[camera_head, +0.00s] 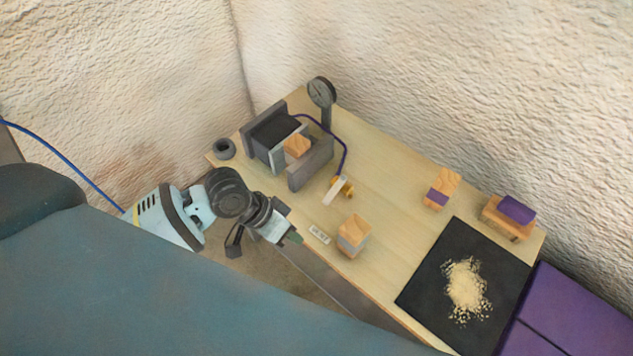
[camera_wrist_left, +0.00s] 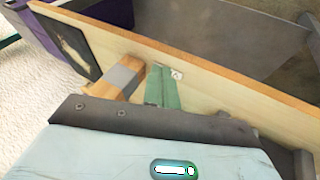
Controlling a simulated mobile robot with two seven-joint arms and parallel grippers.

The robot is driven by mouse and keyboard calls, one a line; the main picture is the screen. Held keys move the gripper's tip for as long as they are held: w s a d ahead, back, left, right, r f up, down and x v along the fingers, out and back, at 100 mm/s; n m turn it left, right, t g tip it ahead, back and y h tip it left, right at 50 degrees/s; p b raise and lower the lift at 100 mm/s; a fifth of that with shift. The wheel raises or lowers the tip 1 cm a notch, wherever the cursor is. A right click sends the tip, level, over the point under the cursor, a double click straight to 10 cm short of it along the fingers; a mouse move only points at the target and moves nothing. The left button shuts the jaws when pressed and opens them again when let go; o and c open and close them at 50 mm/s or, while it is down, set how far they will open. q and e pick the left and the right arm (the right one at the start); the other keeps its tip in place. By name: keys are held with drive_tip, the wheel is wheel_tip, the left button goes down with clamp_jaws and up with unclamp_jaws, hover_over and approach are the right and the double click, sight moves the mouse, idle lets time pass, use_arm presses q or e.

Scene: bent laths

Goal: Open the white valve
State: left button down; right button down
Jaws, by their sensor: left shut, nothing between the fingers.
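The white valve (camera_head: 335,190) is a pale lever on a small yellow fitting (camera_head: 347,187) at the end of a purple hose, on the wooden table. The hose runs to a grey press (camera_head: 312,164) that has a wooden block (camera_head: 297,145) between its plates. My left gripper (camera_head: 294,237) is by the table's front edge, in front of the valve and apart from it. Its green fingers are together and empty, and they also show in the left wrist view (camera_wrist_left: 161,87). The valve cannot be made out in the wrist view. My right gripper is not seen.
A wooden block with a grey band (camera_head: 353,236) stands right of my left gripper; a label (camera_head: 319,234) lies between. A gauge (camera_head: 321,92) stands behind the press. A black mat (camera_head: 420,288) with shavings, and more blocks (camera_head: 441,189), are at right. The table's middle is clear.

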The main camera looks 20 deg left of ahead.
use_arm(q)
drive_tip(key=n+t, duration=0.1)
approach(335, 190)
drive_tip(key=s+a+r, duration=0.1)
drive_tip(key=s+a, duration=0.1)
drive_tip(key=a, duration=0.3)
drive_tip(key=x, duration=0.6)
drive_tip(key=b+x, duration=0.1)
drive_tip(key=x, duration=0.3)
drive_tip(key=shift+w+d+r, duration=0.1)
drive_tip(key=shift+d+r, duration=0.2)
drive_tip(key=shift+d, duration=0.1)
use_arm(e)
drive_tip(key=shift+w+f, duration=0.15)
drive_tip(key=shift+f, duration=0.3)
use_arm(q)
drive_tip(key=shift+t, duration=0.3)
